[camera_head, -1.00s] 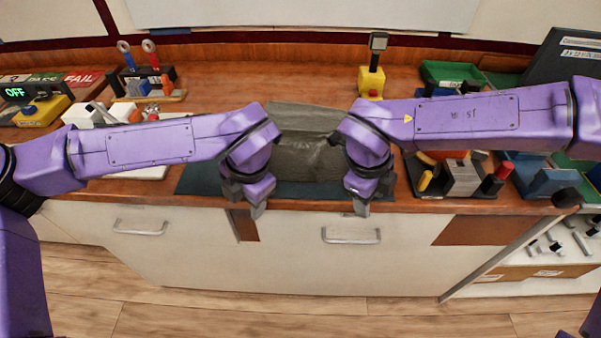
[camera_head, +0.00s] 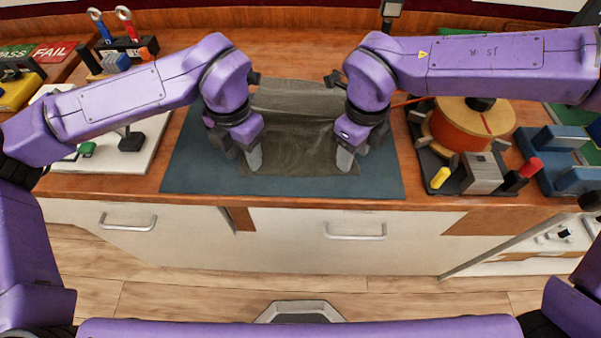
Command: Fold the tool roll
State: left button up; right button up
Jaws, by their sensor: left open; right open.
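The tool roll (camera_head: 297,140) is a dark grey-brown cloth lying on the blue-grey mat (camera_head: 190,175) at the front of the bench. Its far part shows a raised crosswise band, and its near part lies flat. My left gripper (camera_head: 250,160) is open at the roll's left edge, fingers pointing down. My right gripper (camera_head: 348,158) is open at the roll's right edge, fingers also down. I cannot tell whether the fingertips touch the cloth. My grippers and forearms hide parts of both side edges.
A fixture with an orange spool (camera_head: 462,125) stands right of the mat, close to my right arm. Blue blocks (camera_head: 555,165) lie further right. A white board (camera_head: 150,150) is at the left. A tool stand (camera_head: 122,48) and a FAIL sign (camera_head: 54,51) stand behind.

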pick_arm(q)
jog(key=shift+w+f, duration=0.25)
jog(key=shift+f, duration=0.3)
jog(key=shift+w+f, duration=0.2)
jog(key=shift+f, duration=0.35)
pick_arm(e)
jog(key=shift+w+f, duration=0.2)
jog(key=shift+f, duration=0.35)
jog(key=shift+w+f, duration=0.2)
jog(key=shift+f, duration=0.35)
pick_arm(q)
jog(key=shift+s+r, duration=0.15)
jog(key=shift+s, duration=0.1)
pick_arm(e)
jog(key=shift+s+r, duration=0.1)
jog(key=shift+s, duration=0.15)
pick_arm(q)
jog(key=shift+f, duration=0.2)
jog(key=shift+c, duration=0.5)
pick_arm(e)
jog(key=shift+f, duration=0.2)
jog(key=shift+c, duration=0.5)
pick_arm(q)
grip_shut()
pick_arm(e)
grip_shut()
